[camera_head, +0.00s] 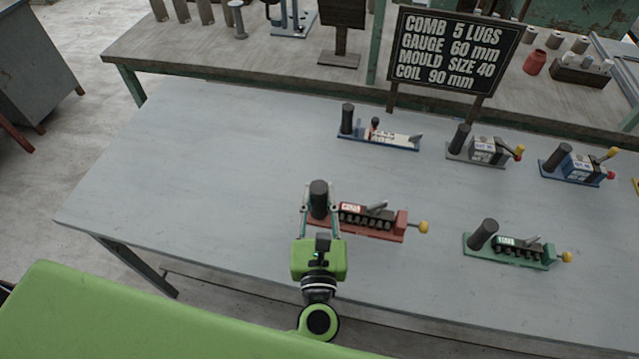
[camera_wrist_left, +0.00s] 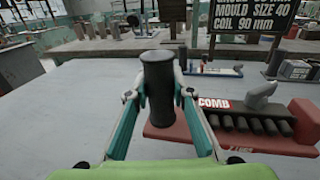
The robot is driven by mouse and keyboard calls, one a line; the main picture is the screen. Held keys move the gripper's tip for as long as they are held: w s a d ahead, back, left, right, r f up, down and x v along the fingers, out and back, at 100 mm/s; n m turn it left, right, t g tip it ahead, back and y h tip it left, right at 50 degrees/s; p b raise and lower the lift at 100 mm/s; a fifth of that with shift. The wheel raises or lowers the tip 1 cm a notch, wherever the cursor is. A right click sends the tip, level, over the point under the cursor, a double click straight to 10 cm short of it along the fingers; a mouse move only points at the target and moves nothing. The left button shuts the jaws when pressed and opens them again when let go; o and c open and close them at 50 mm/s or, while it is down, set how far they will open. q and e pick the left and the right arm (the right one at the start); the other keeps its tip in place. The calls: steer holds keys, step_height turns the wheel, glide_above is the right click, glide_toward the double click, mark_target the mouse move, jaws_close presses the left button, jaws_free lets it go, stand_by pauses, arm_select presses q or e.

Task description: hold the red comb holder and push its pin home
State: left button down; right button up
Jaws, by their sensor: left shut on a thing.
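The red comb holder (camera_head: 385,236) lies on the grey table, with a black upright post at its left end and a yellow-knobbed pin (camera_head: 424,227) sticking out at its right end. My left gripper (camera_head: 319,197) is shut on the black post. In the left wrist view the fingers (camera_wrist_left: 160,95) stand on either side of the post (camera_wrist_left: 158,75), and the red holder (camera_wrist_left: 275,130) with its COMB label and row of dark lugs extends to the right. The pin's knob is outside the wrist view. My right gripper is not in view.
A green holder (camera_head: 510,260) with a yellow knob stands to the right. Blue and grey fixtures stand behind it, including a white-topped one (camera_head: 380,138). A sign (camera_head: 455,52) stands at the back. The table's left part (camera_head: 190,160) is clear.

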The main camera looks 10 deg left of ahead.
arm_select(q)
steer(key=s+d+r, duration=0.2)
steer(key=s+r, duration=0.2)
steer(key=s, duration=0.4)
steer(key=shift+w+a+f+b, duration=0.45)
steer(key=shift+w+f+b, duration=1.05)
steer(key=shift+w+f, duration=0.45)
steer(key=shift+w+a+f+b, duration=0.5)
steer(key=shift+w+f+b, duration=1)
steer(key=shift+w+f, duration=0.4)
steer(key=shift+w+a+f+b, duration=0.45)
steer(key=shift+w+f+b, duration=1.2)
steer(key=shift+w, duration=0.45)
steer(key=shift+f, duration=0.1)
steer(key=shift+w+a+f+b, duration=0.1)
steer(key=shift+w+f+b, duration=0.3)
steer(key=shift+f, duration=0.2)
steer(key=shift+w+f, duration=0.2)
steer(key=shift+w, duration=0.05)
steer(key=shift+f+b, duration=0.25)
steer(key=shift+b, duration=0.25)
